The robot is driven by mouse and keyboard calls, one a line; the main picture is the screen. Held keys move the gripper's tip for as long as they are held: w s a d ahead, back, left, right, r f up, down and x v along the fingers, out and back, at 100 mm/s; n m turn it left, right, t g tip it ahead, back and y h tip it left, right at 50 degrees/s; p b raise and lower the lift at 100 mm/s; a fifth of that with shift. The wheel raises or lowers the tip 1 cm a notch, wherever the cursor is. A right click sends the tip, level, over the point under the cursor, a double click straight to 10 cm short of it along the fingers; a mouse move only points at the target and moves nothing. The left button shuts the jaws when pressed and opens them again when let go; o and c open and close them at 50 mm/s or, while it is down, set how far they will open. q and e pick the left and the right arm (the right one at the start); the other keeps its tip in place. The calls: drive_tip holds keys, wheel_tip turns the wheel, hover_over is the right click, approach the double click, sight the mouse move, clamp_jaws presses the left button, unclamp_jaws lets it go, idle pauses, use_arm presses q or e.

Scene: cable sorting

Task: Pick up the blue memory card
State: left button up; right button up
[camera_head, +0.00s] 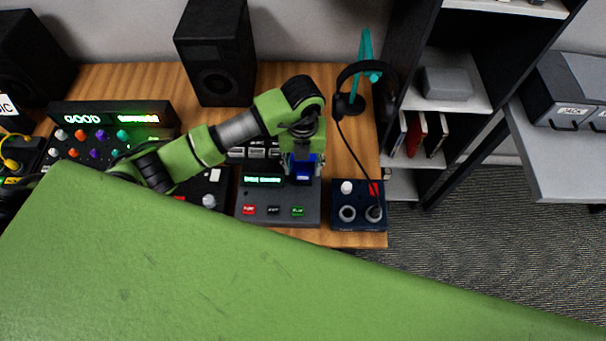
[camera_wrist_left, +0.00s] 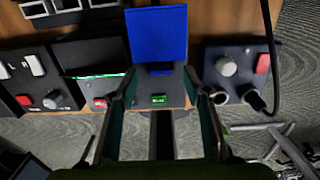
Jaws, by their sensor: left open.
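The blue memory card (camera_wrist_left: 158,36) stands out as a flat blue square in the left wrist view, at the far side of the dark device with the green display. In the head view it shows as a small blue patch (camera_head: 303,171) at the device's upper right, partly hidden by my gripper. My left gripper (camera_head: 303,165) is over the card in the head view. In the left wrist view its two fingers (camera_wrist_left: 162,95) are apart with nothing between their tips, and the card lies beyond them. My right gripper is not in view.
The dark device (camera_head: 277,218) carries red, black and green buttons. A small box with knobs (camera_head: 358,214) sits to its right, with a cable up to the headphones (camera_head: 362,85). A black speaker (camera_head: 216,60) stands behind. A large green surface (camera_head: 200,270) fills the foreground.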

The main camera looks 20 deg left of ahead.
sight(303, 173)
use_arm(q)
drive_tip(key=shift+s+f+p, duration=0.1)
drive_tip(key=shift+f+p, duration=0.25)
drive_tip(key=shift+f, duration=1.35)
drive_tip(key=c, duration=0.9)
drive_tip(key=shift+r, duration=0.1)
